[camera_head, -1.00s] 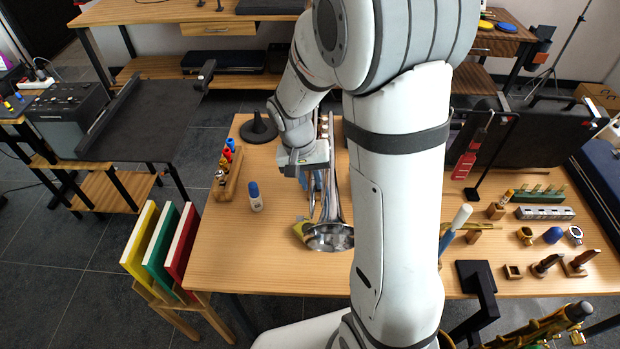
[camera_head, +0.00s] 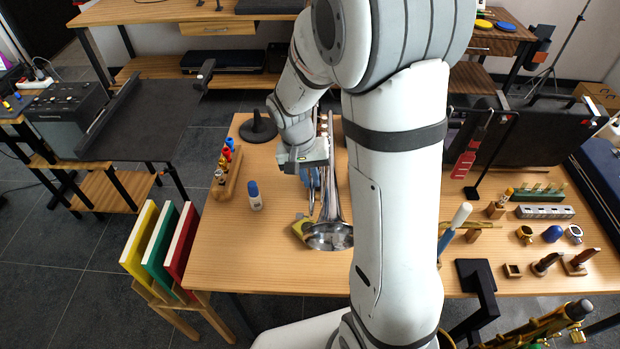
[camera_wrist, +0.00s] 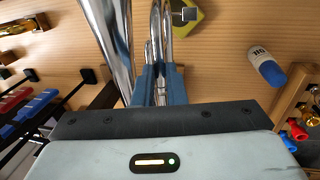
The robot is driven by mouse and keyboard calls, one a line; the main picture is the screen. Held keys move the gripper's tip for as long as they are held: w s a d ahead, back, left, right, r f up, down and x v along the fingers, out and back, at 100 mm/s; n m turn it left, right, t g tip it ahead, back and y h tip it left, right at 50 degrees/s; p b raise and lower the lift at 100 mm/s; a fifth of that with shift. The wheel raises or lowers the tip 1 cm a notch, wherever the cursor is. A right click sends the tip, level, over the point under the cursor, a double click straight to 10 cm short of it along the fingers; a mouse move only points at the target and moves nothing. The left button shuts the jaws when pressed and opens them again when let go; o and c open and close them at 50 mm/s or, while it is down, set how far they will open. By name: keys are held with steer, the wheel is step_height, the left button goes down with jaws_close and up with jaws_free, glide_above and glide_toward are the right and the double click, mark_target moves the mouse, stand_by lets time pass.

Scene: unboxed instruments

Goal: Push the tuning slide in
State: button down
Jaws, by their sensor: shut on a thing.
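A silver trumpet lies on the wooden table, its flared bell (camera_head: 330,237) towards the front edge and its tubing running back under my gripper (camera_head: 312,182). In the wrist view the long bell tube (camera_wrist: 112,45) passes to the left of my gripper (camera_wrist: 160,82). Its blue fingers are shut on slim silver tubing between them, which appears to be the tuning slide (camera_wrist: 160,92). The dark gripper body hides the near end of this tubing, so how far the slide is in cannot be seen.
A blue-capped white bottle (camera_head: 254,196) and a wooden rack (camera_head: 228,178) with coloured items stand left of the trumpet. A yellow block (camera_wrist: 187,18) lies by the tubing. A black cone stand (camera_head: 258,127) is behind. The front left tabletop is clear.

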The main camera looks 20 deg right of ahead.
steer(key=shift+w+d, duration=0.15)
steer(key=shift+w, duration=0.35)
steer(key=shift+r, duration=0.1)
steer(key=c, duration=1.7)
jaws_free()
steer(key=shift+w, duration=0.1)
steer(key=shift+c, duration=0.2)
step_height(320, 180, up, 8)
steer(key=a, duration=0.1)
steer(key=shift+w+a+f, duration=0.2)
steer(key=shift+f, duration=0.05)
